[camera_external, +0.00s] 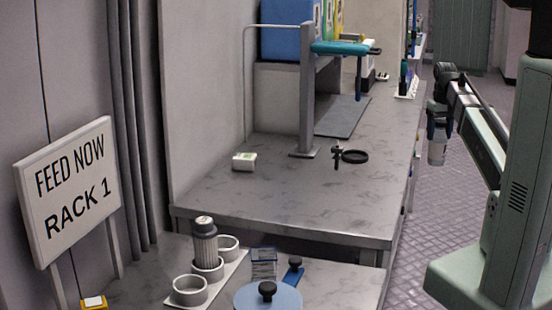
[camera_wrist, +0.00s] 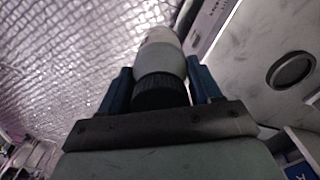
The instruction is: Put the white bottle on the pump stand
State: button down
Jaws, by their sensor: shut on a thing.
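My gripper (camera_external: 438,120) is shut on the white bottle (camera_external: 437,152), which hangs below it over the floor, right of the grey counter. In the wrist view the bottle (camera_wrist: 160,58) shows a pale body and a dark ribbed cap (camera_wrist: 158,93) between the two blue fingers (camera_wrist: 157,88). I cannot tell for certain which thing is the pump stand. A white holder with several round cups (camera_external: 190,291) stands at the front left, with a grey capped bottle (camera_external: 204,244) in one cup. A grey post with a teal arm (camera_external: 307,95) stands on the counter.
A black ring (camera_external: 354,156) with a clamp lies on the counter (camera_external: 300,195), near a small white box (camera_external: 244,161). The counter's middle is mostly clear.

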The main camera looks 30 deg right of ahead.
jog(key=s+a+r+n, duration=0.2)
jog(key=a+n, duration=0.8)
jog(key=a, duration=3.1)
jog(key=s+a+n, duration=0.5)
jog(key=s+a, duration=0.8)
jog(key=a, duration=0.4)
jog(key=s+a+n, duration=0.3)
jog(key=s+a, duration=0.2)
jog(key=s, duration=0.4)
jog(key=s+a+n, duration=0.3)
jog(key=s+a, duration=0.2)
jog(key=s, duration=0.4)
notch_tip(320, 180, down, 8)
jog(key=shift+a, duration=0.2)
jog(key=shift+w, duration=0.1)
jog(key=shift+c, duration=1)
grip_release()
